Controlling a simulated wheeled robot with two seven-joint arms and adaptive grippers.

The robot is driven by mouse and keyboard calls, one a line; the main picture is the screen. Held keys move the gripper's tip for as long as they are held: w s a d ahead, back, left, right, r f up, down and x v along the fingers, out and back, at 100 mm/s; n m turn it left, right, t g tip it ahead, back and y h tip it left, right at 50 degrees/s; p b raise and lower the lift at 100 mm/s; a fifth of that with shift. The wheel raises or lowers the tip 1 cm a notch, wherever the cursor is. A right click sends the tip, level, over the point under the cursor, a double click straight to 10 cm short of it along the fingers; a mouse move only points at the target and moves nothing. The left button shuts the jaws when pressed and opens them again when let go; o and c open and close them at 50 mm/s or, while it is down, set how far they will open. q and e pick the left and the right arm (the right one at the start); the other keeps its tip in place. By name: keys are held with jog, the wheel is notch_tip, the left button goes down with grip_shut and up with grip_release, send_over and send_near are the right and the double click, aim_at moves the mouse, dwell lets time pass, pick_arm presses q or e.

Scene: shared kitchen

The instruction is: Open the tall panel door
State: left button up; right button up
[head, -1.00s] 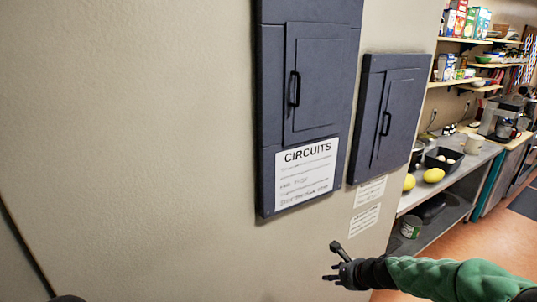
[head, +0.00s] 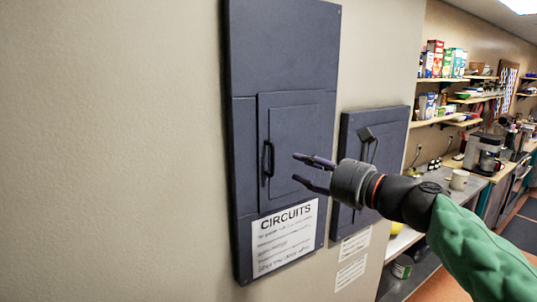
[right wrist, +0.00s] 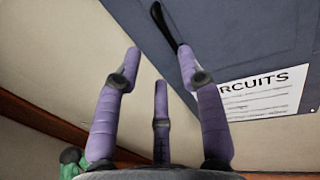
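The tall dark grey panel (head: 285,60) hangs on the wall with a CIRCUITS label below its door. Its panel door (head: 300,130) looks shut. The door's black vertical handle (head: 268,158) is near the door's left edge. My right gripper (head: 297,168) is open and empty in front of the door, to the right of the handle in the head view. In the right wrist view, the handle (right wrist: 163,25) shows just beyond the spread purple fingers (right wrist: 159,55), apparently apart from them. My left gripper is not in view.
A shorter grey panel (head: 350,130) hangs to the right, partly hidden by my right wrist. Paper notes (head: 352,258) are below it. A counter with a coffee maker (head: 483,150) and shelves stands further right. The wall to the left is bare.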

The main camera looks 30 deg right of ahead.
aim_at(272, 157)
jog(key=p+x, duration=0.1)
jog(key=x, duration=0.8)
jog(key=shift+w+f, duration=0.15)
jog(key=shift+w, duration=0.25)
jog(key=shift+c, duration=0.3)
grip_shut()
